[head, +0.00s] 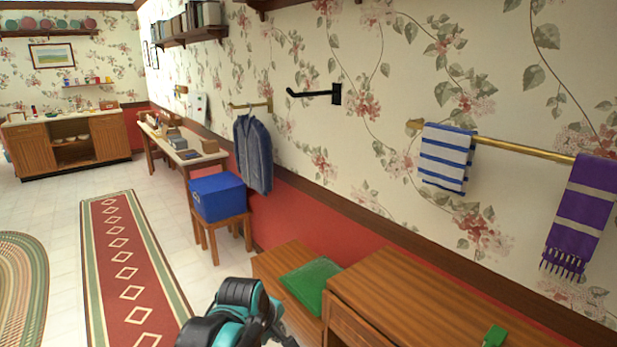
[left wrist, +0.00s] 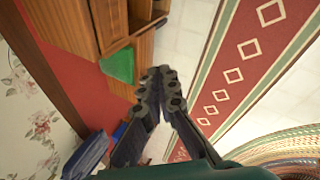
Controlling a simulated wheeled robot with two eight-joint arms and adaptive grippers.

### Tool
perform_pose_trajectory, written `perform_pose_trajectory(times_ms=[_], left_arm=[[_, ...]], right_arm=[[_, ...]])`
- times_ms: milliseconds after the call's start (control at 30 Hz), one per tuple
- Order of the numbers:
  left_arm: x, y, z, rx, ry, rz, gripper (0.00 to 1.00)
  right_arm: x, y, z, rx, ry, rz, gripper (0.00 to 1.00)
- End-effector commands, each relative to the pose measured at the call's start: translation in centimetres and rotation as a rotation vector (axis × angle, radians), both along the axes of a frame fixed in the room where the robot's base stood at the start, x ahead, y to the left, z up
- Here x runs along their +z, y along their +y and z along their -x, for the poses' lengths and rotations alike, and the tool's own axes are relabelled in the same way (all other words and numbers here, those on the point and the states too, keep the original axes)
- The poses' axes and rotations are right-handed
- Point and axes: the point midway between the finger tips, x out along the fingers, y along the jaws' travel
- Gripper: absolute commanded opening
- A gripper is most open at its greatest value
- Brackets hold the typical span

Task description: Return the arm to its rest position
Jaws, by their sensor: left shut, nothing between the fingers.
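My left arm (head: 235,312), black and teal, comes in at the bottom of the head view, in front of the wooden bench. Its fingers run out of the bottom edge there. In the left wrist view my left gripper (left wrist: 160,80) is shut, its dark fingertips together and empty. It hangs in free air, with the wooden furniture on one side and the red runner on the other. My right gripper is in neither view.
A green cushion (head: 312,285) lies on a low bench beside a wooden cabinet (head: 410,295). A blue box (head: 217,197) stands on a stool. A black hook (head: 335,94), a jacket (head: 253,155) and a towel rail (head: 520,147) are on the wall. The red runner (head: 125,265) is clear.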

Motion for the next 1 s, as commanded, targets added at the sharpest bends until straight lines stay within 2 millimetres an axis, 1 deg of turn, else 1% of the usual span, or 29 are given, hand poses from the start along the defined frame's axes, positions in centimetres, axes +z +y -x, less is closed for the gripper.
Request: perform_pose_trajectory(times_ms=[33, 133, 200, 300, 400, 500, 600, 1000], left_arm=[[0.2, 1.7, 2.3, -0.079, -0.032, -0.059, 0.0], [0.1, 4.5, 6.3, -0.259, -0.096, -0.195, 0.0], [-0.4, 6.2, 9.0, -0.384, -0.134, -0.294, 0.0], [-1.5, 8.2, 12.4, -0.546, -0.175, -0.429, 0.0], [-2.8, 9.5, 15.0, -0.68, -0.201, -0.541, 0.0], [-3.9, 10.4, 16.6, -0.772, -0.215, -0.622, 0.0], [-4.5, 10.8, 17.5, -0.825, -0.22, -0.666, 0.0], [-4.6, 10.9, 17.6, -0.842, -0.223, -0.679, 0.0]], right_arm=[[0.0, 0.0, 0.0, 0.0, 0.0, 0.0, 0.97], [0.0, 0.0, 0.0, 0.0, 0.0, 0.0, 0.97], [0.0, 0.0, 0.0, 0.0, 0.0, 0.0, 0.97], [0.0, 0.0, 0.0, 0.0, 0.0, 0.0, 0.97], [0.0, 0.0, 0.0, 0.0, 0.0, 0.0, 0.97], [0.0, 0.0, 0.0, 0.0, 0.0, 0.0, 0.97], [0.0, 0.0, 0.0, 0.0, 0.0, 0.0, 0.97], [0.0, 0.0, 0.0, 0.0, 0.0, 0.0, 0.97]])
